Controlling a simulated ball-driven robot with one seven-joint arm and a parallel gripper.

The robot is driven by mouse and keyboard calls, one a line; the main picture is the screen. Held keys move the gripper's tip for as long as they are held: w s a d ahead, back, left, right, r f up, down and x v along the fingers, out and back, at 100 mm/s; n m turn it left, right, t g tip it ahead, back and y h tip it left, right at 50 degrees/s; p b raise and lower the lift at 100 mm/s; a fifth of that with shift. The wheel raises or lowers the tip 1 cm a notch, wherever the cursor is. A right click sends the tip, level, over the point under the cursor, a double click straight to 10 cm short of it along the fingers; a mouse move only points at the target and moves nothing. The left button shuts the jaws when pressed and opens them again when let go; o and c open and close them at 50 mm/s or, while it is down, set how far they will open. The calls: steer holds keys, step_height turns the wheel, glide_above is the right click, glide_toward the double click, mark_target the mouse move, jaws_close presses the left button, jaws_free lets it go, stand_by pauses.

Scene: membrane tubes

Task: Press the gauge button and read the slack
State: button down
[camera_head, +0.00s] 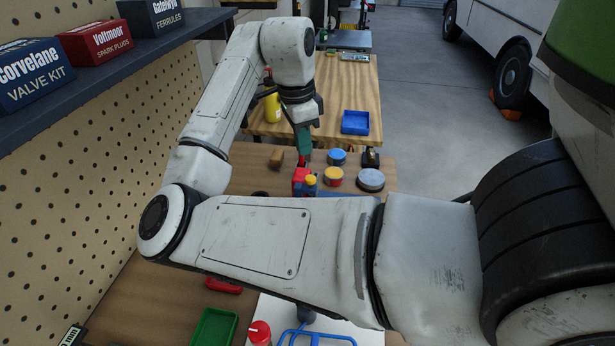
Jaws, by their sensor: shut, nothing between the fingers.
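My gripper (302,158) is shut and points down over the far part of the near workbench. Its teal fingers end just above or at a small red block (300,178); I cannot tell whether they touch. A yellow knob-like piece (311,180) sits beside the red block. I cannot make out for sure which thing is the gauge or its button. A dark label with "mm" (72,336) is cut off at the lower left edge, and no reading is legible. My arm hides much of the bench middle.
Round tins (371,179) stand right of the gripper, and a small dark device (371,158) is behind them. A wooden block (276,158) is to the left. A blue tray (355,122) sits on the far bench. A green tray (214,328) and red-capped item (259,333) are near.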

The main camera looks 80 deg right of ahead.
mark_target(308, 178)
steer(key=shift+s+d+f+b, duration=0.1)
steer(key=shift+s+f+b, duration=0.1)
steer(key=shift+f+b, duration=1.6)
steer(key=shift+s+d+f+b, duration=0.1)
steer(key=shift+s+f+b, duration=0.1)
steer(key=shift+f+b, duration=1.55)
steer(key=shift+r, duration=0.1)
steer(key=shift+f+b, duration=0.4)
steer(key=shift+f, duration=0.45)
steer(key=shift+r, duration=0.2)
steer(key=shift+w+a+r+p, duration=0.25)
steer(key=shift+w+a+p, duration=0.2)
steer(key=shift+w, duration=0.2)
steer(key=shift+w+a+r+p, duration=0.25)
steer(key=shift+w+a+p, duration=0.15)
steer(key=shift+w, duration=0.2)
steer(key=shift+r, duration=0.1)
